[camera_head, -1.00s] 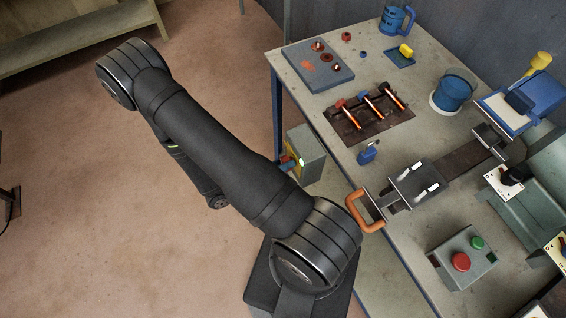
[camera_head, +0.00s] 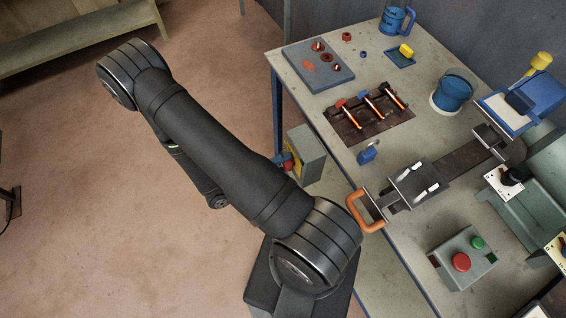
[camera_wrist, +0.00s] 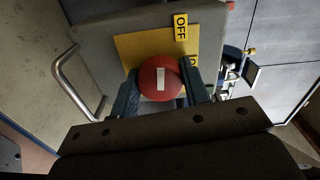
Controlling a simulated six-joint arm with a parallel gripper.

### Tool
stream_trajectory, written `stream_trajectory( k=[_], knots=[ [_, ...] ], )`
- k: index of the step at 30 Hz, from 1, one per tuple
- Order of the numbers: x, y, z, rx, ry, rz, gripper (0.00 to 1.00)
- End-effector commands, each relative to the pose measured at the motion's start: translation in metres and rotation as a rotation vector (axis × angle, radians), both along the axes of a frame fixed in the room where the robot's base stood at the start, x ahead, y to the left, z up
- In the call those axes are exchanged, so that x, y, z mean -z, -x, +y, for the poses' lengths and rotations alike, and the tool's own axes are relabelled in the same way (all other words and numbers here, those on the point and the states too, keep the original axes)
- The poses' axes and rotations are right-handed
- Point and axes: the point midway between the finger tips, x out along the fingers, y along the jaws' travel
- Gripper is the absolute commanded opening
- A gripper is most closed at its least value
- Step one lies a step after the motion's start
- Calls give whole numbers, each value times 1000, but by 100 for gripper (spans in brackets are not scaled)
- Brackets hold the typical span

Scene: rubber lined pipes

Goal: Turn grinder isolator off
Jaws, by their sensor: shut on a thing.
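The grinder isolator is a grey box (camera_head: 308,152) at the table's left side in the head view. The wrist view shows it close up, with a yellow plate (camera_wrist: 140,48) and a round red knob (camera_wrist: 149,87) with a white bar. My gripper (camera_wrist: 162,80) is shut on the red knob, one blue-grey finger on each side. The white bar points nearly straight up in the wrist view. A yellow OFF label (camera_wrist: 181,26) sits to the knob's upper right; a second label is partly hidden by the right finger.
A metal handle (camera_wrist: 72,85) curves out left of the box in the wrist view. The table (camera_head: 425,95) bears an orange-handled tool (camera_head: 364,218), a blue padlock (camera_head: 368,152), and a button box (camera_head: 466,257). Open floor lies left of my arm.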

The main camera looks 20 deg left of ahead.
Motion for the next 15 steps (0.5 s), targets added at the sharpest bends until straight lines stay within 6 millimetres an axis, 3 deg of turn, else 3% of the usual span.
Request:
stream_trajectory(
  k=[15],
  knots=[
    [0,0,1,-2,106,105,19]
  ],
)
